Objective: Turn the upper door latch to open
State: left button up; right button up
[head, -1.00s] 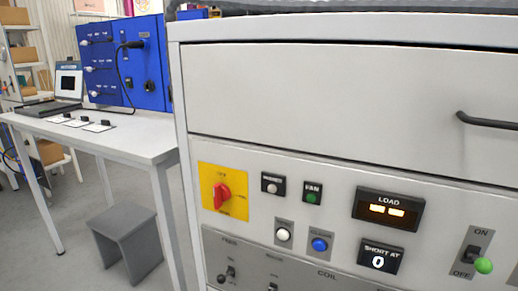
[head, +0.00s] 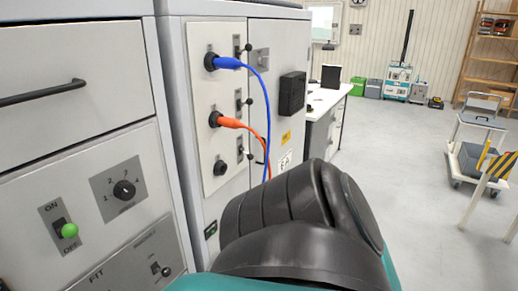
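A grey cabinet (head: 222,24) stands left of the middle in the head view. On its front, small levers with black ball ends sit one above another: an upper one (head: 248,47), a middle one (head: 249,101) and a lower one (head: 247,154). I cannot tell for sure which of these fittings is the door latch. A blue plug (head: 228,63) and an orange plug (head: 230,122) with cables sit in sockets left of them. My dark, ribbed arm part fills the lower middle and hides the cabinet's lower part. Neither gripper shows.
A drawer cabinet with a black handle (head: 42,93), a green-tipped switch (head: 68,230) and a rotary knob (head: 124,190) stands at the left. A black box (head: 292,94) juts from the grey cabinet. Open floor lies right, with a cart (head: 478,152) and wooden shelves (head: 488,62).

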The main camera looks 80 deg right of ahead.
aim_at(263, 62)
jog(key=z, duration=2.75)
